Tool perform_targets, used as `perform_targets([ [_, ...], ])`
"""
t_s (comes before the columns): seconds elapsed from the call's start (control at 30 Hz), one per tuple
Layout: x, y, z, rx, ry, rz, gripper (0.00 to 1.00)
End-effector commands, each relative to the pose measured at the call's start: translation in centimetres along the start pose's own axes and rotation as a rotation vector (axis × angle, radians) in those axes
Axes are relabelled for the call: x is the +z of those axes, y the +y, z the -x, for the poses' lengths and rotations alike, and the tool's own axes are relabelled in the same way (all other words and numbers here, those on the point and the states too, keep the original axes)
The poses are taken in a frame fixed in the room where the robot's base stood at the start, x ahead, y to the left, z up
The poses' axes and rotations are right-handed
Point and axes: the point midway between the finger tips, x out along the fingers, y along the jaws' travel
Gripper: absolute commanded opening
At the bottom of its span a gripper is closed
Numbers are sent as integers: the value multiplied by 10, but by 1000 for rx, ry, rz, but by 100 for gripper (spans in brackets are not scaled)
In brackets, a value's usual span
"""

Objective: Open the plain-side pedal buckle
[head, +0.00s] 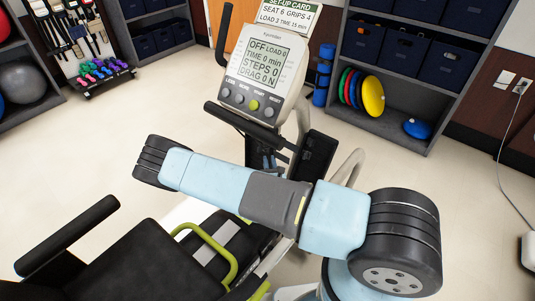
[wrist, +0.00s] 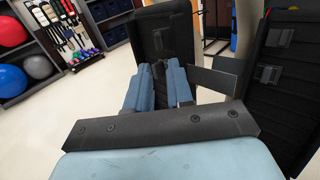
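Two black footplate pedals show in the wrist view. The left pedal (wrist: 181,32) stands upright straight beyond my gripper, with a small dark buckle on its face. The right pedal (wrist: 290,100) is nearer and cut by the frame edge; a dark buckle (wrist: 268,74) and strap parts show on it. I cannot tell which pedal is the plain-side one or whether either buckle is fastened. My gripper (wrist: 160,70) has blue fingers a little apart, in front of the left pedal's lower part. No held object is discernible. In the head view my arm hides much of the pedals.
The stepper's console (head: 258,75) rises beyond my arm, with a black handlebar (head: 248,127) below it. The black seat (head: 120,255) is at lower left. Shelves (head: 405,130) with discs stand at the back right. Open floor (head: 110,140) lies left of the machine.

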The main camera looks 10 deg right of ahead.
Motion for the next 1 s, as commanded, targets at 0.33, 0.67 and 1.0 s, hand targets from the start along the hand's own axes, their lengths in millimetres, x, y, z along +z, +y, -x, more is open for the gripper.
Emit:
perform_targets([
  [0.33, -1, 0, 48, 1, 0, 0, 21],
  [0.67, 0, 0, 53, 0, -1, 0, 21],
  [1.0, 18, -7, 53, -128, -37, -23, 21],
])
